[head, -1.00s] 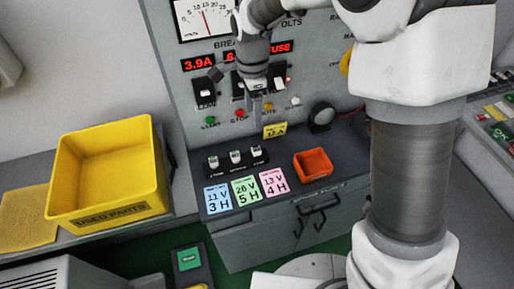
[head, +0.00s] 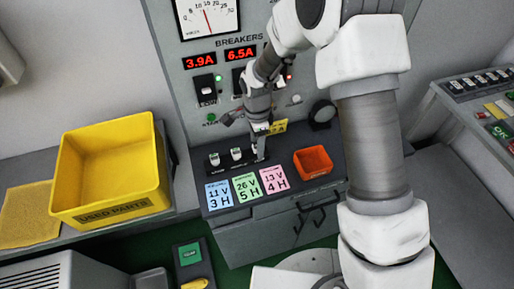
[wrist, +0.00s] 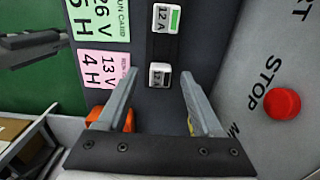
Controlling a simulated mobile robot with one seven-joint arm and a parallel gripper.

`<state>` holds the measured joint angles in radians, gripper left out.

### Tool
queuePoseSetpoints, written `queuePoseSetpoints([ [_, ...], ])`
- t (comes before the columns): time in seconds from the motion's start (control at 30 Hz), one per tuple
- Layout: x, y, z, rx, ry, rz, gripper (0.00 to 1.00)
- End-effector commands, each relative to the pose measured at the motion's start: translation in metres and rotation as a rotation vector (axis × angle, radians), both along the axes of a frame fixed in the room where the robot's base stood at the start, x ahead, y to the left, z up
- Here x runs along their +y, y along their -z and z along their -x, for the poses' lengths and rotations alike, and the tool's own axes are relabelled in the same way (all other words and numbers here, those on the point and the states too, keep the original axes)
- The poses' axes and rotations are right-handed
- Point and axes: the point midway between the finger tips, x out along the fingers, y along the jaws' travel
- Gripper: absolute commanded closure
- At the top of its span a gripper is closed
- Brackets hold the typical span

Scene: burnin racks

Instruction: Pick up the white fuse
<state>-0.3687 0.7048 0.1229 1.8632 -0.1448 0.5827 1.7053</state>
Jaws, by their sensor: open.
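White block-shaped fuses stand in a row on a dark strip on the bench. Two show at the left of the row in the head view (head: 214,160) (head: 236,154); the right end is hidden behind my gripper (head: 260,155). In the wrist view, one white fuse with a dark window (wrist: 160,82) lies between my fingertips in the picture. Another, with a green mark and "12 A" (wrist: 163,18), is farther up. My gripper (wrist: 158,74) is open and empty, its fingers on either side of the nearer fuse. Whether they reach down to its level I cannot tell.
An orange tray (head: 313,162) sits right of the row. Blue, green and pink cards (head: 245,187) lie in front. The breaker panel (head: 217,90) rises behind; its red stop button (wrist: 282,103) is beside my fingers. A yellow used-parts bin (head: 110,213) stands left.

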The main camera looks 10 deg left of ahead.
Motion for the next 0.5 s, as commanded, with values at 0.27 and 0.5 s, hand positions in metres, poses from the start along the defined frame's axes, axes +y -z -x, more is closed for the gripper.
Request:
queuePoseSetpoints([
  [0.27,0.0,0.0052,-0.0003,-0.001,-0.001,0.0,0.32],
  [0.5,0.0,0.0049,-0.0003,-0.001,0.0,0.0,0.7],
])
